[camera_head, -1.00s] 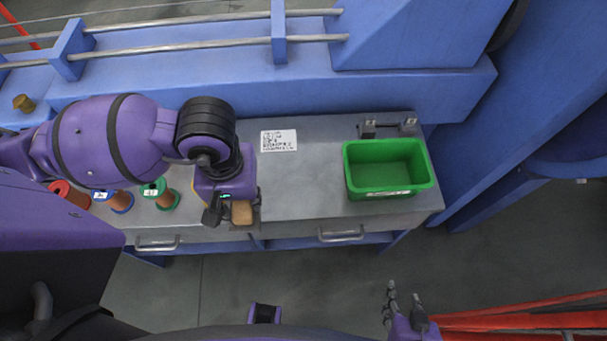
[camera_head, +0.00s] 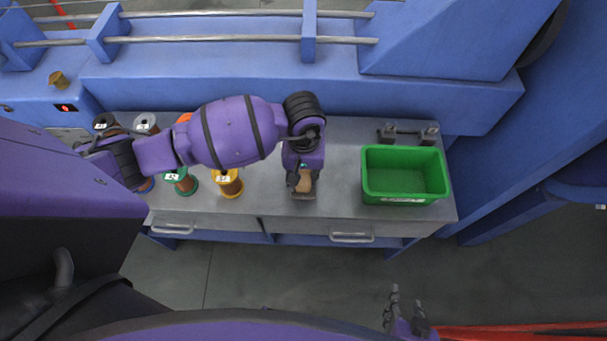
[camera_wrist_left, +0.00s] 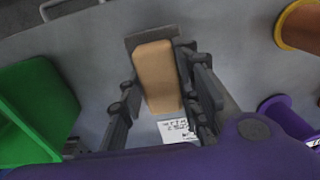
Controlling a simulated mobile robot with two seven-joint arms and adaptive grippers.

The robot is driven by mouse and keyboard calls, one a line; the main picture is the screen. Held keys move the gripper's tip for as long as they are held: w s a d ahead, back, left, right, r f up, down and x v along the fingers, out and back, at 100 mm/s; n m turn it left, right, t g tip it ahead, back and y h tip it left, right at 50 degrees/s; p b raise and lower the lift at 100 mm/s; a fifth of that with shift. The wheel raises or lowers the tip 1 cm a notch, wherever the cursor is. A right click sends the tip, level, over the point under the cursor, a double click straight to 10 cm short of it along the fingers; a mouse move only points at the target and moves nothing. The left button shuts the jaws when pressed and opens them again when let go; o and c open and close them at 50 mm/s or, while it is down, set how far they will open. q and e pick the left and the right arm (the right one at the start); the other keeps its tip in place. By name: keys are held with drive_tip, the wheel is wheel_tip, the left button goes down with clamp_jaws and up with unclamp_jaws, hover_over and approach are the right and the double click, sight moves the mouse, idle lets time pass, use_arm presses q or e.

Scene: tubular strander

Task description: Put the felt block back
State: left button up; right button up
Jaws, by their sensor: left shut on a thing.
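The felt block (camera_head: 304,181) is a tan block with a dark grey plate at one end. My left gripper (camera_head: 303,187) is shut on it, over the front part of the grey worktop, left of the green bin. In the left wrist view the block (camera_wrist_left: 157,75) lies between the two fingers of my left gripper (camera_wrist_left: 161,80). I cannot tell whether the block touches the worktop. My right gripper (camera_head: 407,301) is open and empty, low in the head view, in front of the bench.
The green bin (camera_head: 406,198) stands empty at the worktop's right, with a small dark bracket (camera_head: 408,134) behind it. Several spools, including a yellow one (camera_head: 228,184), stand to the left. A white label card (camera_wrist_left: 175,130) lies on the worktop. Blue machinery (camera_head: 230,85) borders the back.

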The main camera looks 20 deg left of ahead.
sight(304, 175)
use_arm(q)
drive_tip(key=shift+f, duration=0.6)
drive_tip(key=shift+f, duration=0.15)
drive_tip(key=o, duration=1)
wheel_tip(304, 175, up, 11)
drive_tip(key=shift+r, duration=0.65)
